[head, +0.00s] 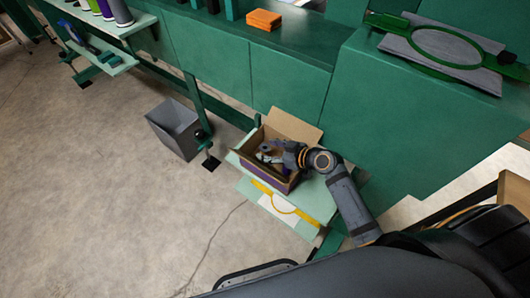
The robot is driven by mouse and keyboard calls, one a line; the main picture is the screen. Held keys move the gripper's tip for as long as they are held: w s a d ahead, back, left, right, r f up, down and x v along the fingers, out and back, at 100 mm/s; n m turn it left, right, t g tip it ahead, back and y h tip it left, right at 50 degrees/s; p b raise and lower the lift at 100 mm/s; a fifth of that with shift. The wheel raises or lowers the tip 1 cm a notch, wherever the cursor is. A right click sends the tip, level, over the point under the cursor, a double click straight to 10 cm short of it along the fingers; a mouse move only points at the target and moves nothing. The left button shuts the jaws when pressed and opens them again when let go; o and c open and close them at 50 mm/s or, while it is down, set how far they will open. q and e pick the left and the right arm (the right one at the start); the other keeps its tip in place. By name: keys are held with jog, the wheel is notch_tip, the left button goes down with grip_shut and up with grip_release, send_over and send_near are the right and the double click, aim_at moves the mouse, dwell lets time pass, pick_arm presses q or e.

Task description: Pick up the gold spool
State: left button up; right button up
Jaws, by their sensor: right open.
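My right arm reaches in from the lower right, and my right gripper (271,155) is down at the open cardboard box (284,186), inside or just over its opening. The gripper is open, and its fingers are small and dark in the head view. Small grey and purple shapes show beside the fingers in the box, too small to name. I cannot make out a gold spool; the gripper and box walls hide part of the inside. My left gripper is not in view.
The box stands on a pale green shelf (328,205) with a yellow ring below. A grey bin (175,128) stands to its left. An orange block (264,19) lies on the green counter. A green hoop (445,46) lies at upper right. Floor at left is clear.

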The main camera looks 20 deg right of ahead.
jog(key=c, duration=1)
notch_tip(320, 180, up, 10)
jog(key=shift+r+p, duration=0.1)
jog(key=shift+p, duration=0.65)
